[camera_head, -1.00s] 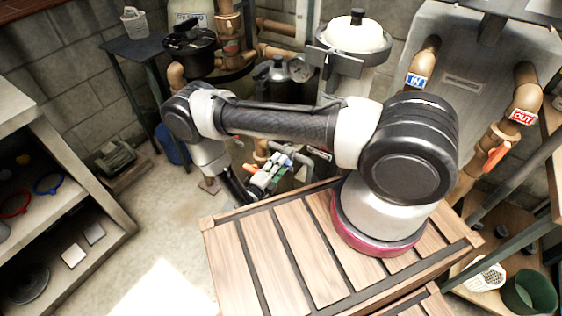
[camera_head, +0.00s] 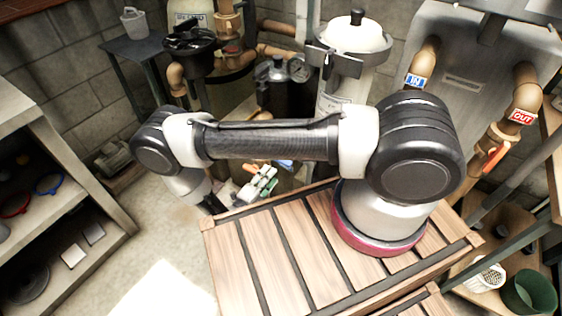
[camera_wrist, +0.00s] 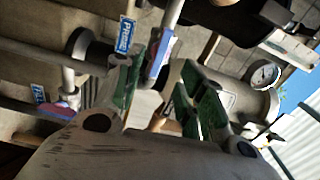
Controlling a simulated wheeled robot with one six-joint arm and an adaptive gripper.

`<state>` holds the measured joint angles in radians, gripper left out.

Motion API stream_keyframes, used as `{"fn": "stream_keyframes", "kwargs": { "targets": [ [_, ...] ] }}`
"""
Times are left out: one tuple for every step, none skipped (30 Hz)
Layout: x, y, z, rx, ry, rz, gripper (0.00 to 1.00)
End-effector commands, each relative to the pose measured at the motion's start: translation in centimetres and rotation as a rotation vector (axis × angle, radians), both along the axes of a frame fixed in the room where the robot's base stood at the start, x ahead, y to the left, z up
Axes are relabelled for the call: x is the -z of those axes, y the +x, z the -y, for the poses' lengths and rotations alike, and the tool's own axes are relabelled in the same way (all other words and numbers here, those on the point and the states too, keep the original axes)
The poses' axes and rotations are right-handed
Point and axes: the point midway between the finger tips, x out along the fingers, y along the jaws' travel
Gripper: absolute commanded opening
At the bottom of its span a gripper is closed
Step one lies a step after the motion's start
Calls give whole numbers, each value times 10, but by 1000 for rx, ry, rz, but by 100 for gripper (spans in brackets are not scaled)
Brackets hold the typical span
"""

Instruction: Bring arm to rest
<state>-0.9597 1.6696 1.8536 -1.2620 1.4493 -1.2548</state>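My gripper (camera_head: 262,181) shows in the head view just past the far left edge of the slatted wooden top, partly hidden by my forearm. In the wrist view its two grey and green fingers (camera_wrist: 158,90) stand apart with a gap between them. I see nothing held in the gap. The gripper is open. My arm reaches left from its red-ringed base, with the forearm roughly level and the wrist bent down.
A black pump pot (camera_head: 190,42), pipes and a white-lidded filter tank (camera_head: 352,35) stand behind the arm. Labelled pipes (camera_wrist: 124,36) lie close beyond the fingers. A shelf unit (camera_head: 60,175) stands at left. The floor (camera_head: 160,235) between is clear.

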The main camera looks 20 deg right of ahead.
Motion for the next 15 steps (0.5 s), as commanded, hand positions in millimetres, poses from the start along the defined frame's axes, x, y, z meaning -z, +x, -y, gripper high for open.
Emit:
{"fn": "stream_keyframes", "kwargs": {
  "targets": [
    [0, 0, 0, 0, 0, 0, 39],
    [0, 0, 0, 1, 0, 0, 39],
    [0, 0, 0, 0, 0, 0, 39],
    [0, 0, 0, 0, 0, 0, 39],
    [0, 0, 0, 0, 0, 0, 39],
    [0, 0, 0, 0, 0, 0, 39],
    [0, 0, 0, 0, 0, 0, 39],
    [0, 0, 0, 0, 0, 0, 39],
    [0, 0, 0, 0, 0, 0, 39],
    [0, 0, 0, 0, 0, 0, 39],
    [0, 0, 0, 0, 0, 0, 39],
    [0, 0, 0, 0, 4, 5, 39],
    [0, 0, 0, 0, 9, 12, 39],
    [0, 0, 0, 1, 19, 25, 39],
    [1, 0, 1, 3, 41, 46, 39]
  ]
}}
